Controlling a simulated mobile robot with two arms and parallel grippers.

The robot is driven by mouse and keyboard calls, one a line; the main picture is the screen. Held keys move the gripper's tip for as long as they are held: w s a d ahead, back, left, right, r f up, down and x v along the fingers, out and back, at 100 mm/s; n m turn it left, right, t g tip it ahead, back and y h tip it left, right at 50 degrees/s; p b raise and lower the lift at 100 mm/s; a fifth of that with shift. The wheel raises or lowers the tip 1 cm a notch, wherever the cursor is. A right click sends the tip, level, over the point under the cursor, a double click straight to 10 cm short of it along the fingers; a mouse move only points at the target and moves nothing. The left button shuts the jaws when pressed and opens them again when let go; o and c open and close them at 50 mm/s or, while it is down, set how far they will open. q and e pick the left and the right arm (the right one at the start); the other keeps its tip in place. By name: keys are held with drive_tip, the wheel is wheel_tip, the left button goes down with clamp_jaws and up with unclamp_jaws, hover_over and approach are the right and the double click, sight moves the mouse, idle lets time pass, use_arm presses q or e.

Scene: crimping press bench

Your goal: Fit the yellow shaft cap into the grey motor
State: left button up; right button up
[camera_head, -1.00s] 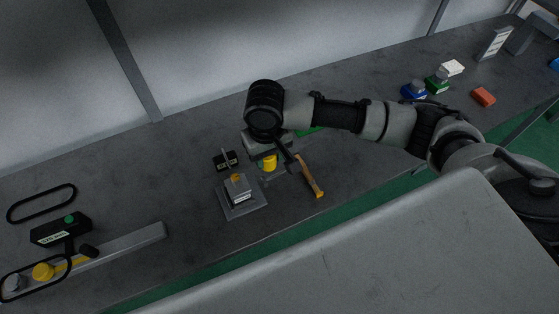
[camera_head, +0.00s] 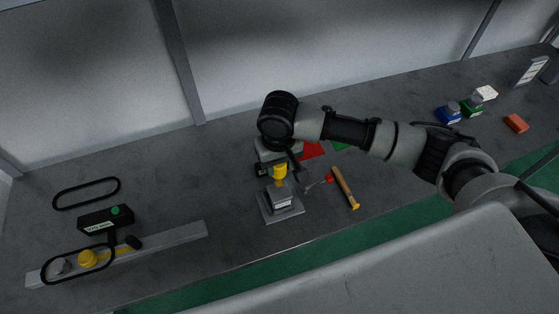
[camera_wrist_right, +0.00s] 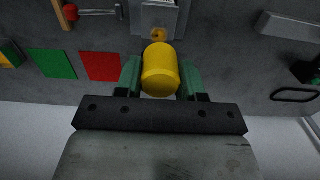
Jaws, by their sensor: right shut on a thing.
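The yellow shaft cap (camera_head: 279,171) is in my right gripper (camera_head: 284,172), which shows beside and behind it at the motor's top. In the right wrist view the cap (camera_wrist_right: 160,72) sits between the two green fingers of my right gripper (camera_wrist_right: 160,78). The grey motor (camera_head: 282,197) is a block with a white label on a square plate. In the wrist view the motor (camera_wrist_right: 158,16) shows just beyond the cap, with a small orange-yellow piece on it. I cannot tell whether cap and motor touch. My left gripper is not in view.
Red (camera_head: 312,150) and green (camera_head: 341,145) squares lie behind. A black box with a green button (camera_head: 104,219) and a long grey bar (camera_head: 180,239) are left.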

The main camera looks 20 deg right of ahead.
drive_tip(key=shift+f, duration=0.8)
drive_tip(key=shift+d+f+b, duration=0.15)
drive_tip(key=shift+f+b, duration=0.35)
drive_tip(key=shift+f, duration=0.4)
drive_tip(key=shift+f+b, duration=0.3)
drive_tip(key=shift+f, duration=0.6)
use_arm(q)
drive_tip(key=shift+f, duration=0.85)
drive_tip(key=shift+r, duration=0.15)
use_arm(e)
drive_tip(key=shift+r+p, duration=0.1)
drive_tip(key=shift+p, duration=0.35)
use_arm(q)
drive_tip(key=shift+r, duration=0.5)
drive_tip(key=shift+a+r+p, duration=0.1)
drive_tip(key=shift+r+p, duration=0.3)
drive_tip(key=shift+p, duration=0.2)
